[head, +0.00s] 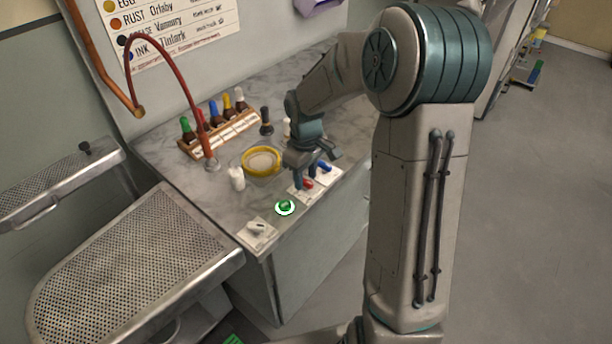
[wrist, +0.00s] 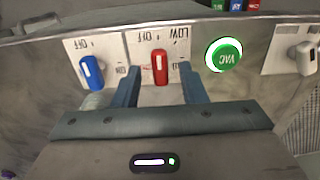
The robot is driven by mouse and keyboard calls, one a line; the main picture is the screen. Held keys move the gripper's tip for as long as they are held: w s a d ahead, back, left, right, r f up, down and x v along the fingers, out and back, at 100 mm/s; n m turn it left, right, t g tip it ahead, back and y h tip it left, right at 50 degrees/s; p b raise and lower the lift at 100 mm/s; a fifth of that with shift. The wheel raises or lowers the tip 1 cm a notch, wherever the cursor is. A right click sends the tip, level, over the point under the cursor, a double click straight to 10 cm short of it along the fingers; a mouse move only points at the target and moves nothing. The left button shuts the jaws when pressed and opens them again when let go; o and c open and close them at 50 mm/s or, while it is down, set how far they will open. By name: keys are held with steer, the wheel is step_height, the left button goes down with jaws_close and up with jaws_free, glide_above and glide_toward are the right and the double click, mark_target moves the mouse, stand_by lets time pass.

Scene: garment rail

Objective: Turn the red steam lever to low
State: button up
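The red steam lever (wrist: 160,67) sits upright in the wrist view on a white plate (wrist: 136,48) with upside-down OFF and LOW labels. LOW is toward the plate's upper right corner. The lever's white stripe runs roughly straight up and down the picture. My gripper (wrist: 160,88) is open, with one blue-grey finger on each side of the lever's lower end and visible gaps to it. In the head view the red lever (head: 308,184) shows beside my gripper (head: 314,170), low over the counter's front edge.
A blue lever (wrist: 92,72) is close beside one finger. A green VAC button (wrist: 223,55) and a grey switch (wrist: 307,58) lie on the other side. The counter (head: 215,185) also holds a yellow-rimmed dish (head: 262,161), a white bottle (head: 237,179) and a bottle rack (head: 220,132).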

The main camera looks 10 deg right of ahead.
steer(key=shift+f, duration=0.35)
jaws_close()
steer(key=shift+m, duration=0.3)
steer(key=m+b, duration=0.2)
steer(key=m, duration=0.2)
steer(key=shift+m+b, duration=0.55)
steer(key=shift+m, duration=1.45)
steer(key=shift+r, duration=0.1)
